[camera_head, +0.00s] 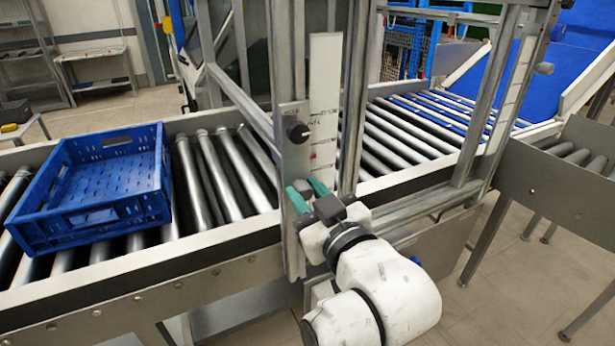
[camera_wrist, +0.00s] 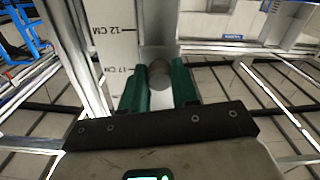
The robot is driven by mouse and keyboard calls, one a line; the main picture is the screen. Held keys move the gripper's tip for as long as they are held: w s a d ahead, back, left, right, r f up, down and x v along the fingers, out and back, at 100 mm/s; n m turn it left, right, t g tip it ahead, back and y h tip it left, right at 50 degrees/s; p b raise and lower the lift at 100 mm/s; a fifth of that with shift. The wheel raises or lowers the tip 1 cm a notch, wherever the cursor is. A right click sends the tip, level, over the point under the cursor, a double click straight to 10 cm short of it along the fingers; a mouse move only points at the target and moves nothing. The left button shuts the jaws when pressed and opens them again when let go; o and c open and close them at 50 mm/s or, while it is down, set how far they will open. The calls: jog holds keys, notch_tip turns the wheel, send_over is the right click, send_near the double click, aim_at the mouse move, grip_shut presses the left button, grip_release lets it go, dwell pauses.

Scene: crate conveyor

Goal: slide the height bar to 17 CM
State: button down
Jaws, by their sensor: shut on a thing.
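The white height scale (camera_head: 324,75) stands upright on the metal frame, with dark marks and a small red mark low on it. In the wrist view, the scale (camera_wrist: 108,15) shows "12 CM" and, lower, "17 CM" close beside the left finger. In the wrist view, the rounded grey knob (camera_wrist: 158,74) sits between the fingers, near the 17 CM mark. The bar's exact alignment with that mark cannot be told.
A blue crate (camera_head: 98,221) sits on the roller conveyor (camera_head: 208,180) at left. A black knob (camera_head: 298,131) is on a grey plate above my gripper. Metal posts (camera_head: 484,105) and a side rail stand close to the right. Open floor shows at lower right.

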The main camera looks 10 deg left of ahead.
notch_tip(320, 180, down, 3)
jog(key=shift+f+b, duration=0.1)
jog(key=shift+b, duration=0.3)
jog(key=c, duration=0.8)
grip_release()
jog(key=shift+c, duration=0.2)
jog(key=shift+r, duration=0.2)
jog(key=v, duration=1)
jog(key=shift+s+d, duration=0.25)
jog(key=shift+s, duration=0.1)
